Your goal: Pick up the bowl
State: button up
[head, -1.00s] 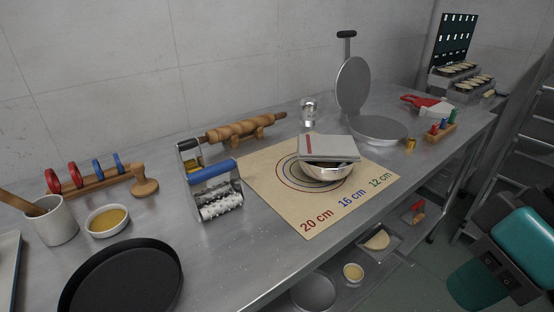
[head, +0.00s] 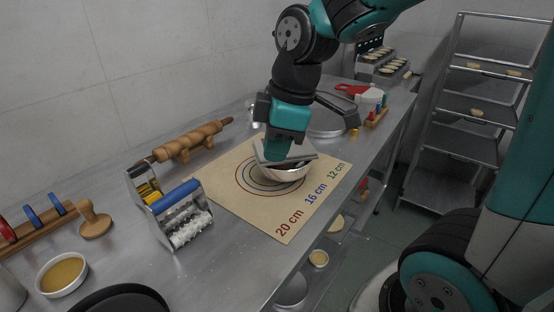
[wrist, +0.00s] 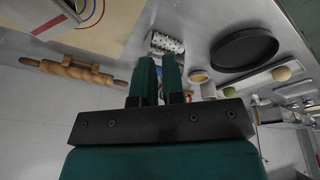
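The metal bowl (head: 282,173) stands on the tan marked mat (head: 225,183) on the steel counter. A grey flat folded piece (head: 300,157) lies across its top and hides its inside and much of its rim. My gripper (head: 277,156) points down and covers part of the grey piece in the head view; I cannot tell whether it touches it. In the wrist view my gripper's two teal fingers (wrist: 159,62) are a small gap apart, with nothing seen held between them. A corner of the grey piece (wrist: 55,25) shows there at the upper left.
A roller docker with a blue handle (head: 178,199) and a rolling pin on a stand (head: 187,143) are left of the mat. A dark pan (wrist: 245,48) lies further along. A shelf rack (head: 465,115) stands at the right.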

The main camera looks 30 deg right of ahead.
jog(key=w+d+r+n+h+p, duration=0.2)
jog(key=w+d+n, duration=0.3)
jog(key=d, duration=0.7)
jog(key=shift+m, duration=0.3)
jog(key=shift+w+d+f+p, duration=0.1)
jog(key=shift+w+f+p, duration=0.45)
jog(key=shift+f, duration=2.25)
jog(key=shift+w+d+f+p, duration=0.1)
jog(key=shift+w+f, duration=0.85)
jog(key=shift+f, duration=1.9)
jog(key=shift+w+f+p, duration=0.3)
jog(key=shift+w+f, duration=0.45)
jog(key=shift+f, duration=2.05)
jog(key=shift+r, duration=0.1)
grip_shut()
